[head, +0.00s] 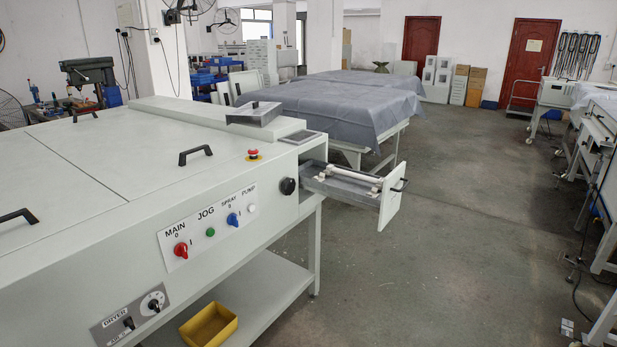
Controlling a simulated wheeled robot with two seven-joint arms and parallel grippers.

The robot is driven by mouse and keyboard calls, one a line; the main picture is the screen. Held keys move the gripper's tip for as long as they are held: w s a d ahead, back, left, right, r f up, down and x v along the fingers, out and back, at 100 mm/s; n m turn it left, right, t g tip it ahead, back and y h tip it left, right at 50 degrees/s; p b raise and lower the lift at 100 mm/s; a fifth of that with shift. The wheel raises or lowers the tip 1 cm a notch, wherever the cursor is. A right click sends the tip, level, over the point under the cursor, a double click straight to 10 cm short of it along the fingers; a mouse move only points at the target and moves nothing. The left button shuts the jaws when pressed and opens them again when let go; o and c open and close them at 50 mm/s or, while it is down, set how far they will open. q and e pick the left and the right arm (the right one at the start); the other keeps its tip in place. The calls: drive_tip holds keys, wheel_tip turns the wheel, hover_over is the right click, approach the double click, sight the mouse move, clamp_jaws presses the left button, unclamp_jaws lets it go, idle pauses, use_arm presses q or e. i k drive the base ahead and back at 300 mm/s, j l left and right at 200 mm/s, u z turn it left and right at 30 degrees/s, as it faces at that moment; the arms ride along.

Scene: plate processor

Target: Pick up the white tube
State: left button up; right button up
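A thin white tube (353,175) lies in the pulled-out drawer (340,188) at the right end of the white plate processor (130,190). It runs along the drawer toward the drawer's white front panel (391,205), with thicker pale ends. Neither of my grippers is in view.
A black knob (288,186), a red emergency button (254,153) and a control panel (209,227) are on the processor near the drawer. A cloth-covered table (335,100) stands behind. A yellow bin (208,326) sits on the lower shelf. The floor right of the drawer is clear.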

sight(330, 168)
drive_tip(key=l+z, duration=0.2)
drive_tip(key=l, duration=0.25)
drive_tip(key=i+u, duration=0.1)
drive_tip(key=u, duration=0.25)
drive_tip(key=i+l+u, duration=0.1)
drive_tip(key=u, duration=0.25)
drive_tip(key=l+u, duration=0.15)
drive_tip(key=u, duration=0.2)
drive_tip(key=i+l+u, duration=0.15)
drive_tip(key=l, duration=0.2)
drive_tip(key=i+l+u, duration=0.15)
drive_tip(key=l, duration=0.25)
drive_tip(key=i+l+u, duration=0.15)
drive_tip(key=l, duration=0.25)
drive_tip(key=i+l+u, duration=0.15)
drive_tip(key=l, duration=0.25)
drive_tip(key=l+u, duration=0.15)
drive_tip(key=l, duration=0.25)
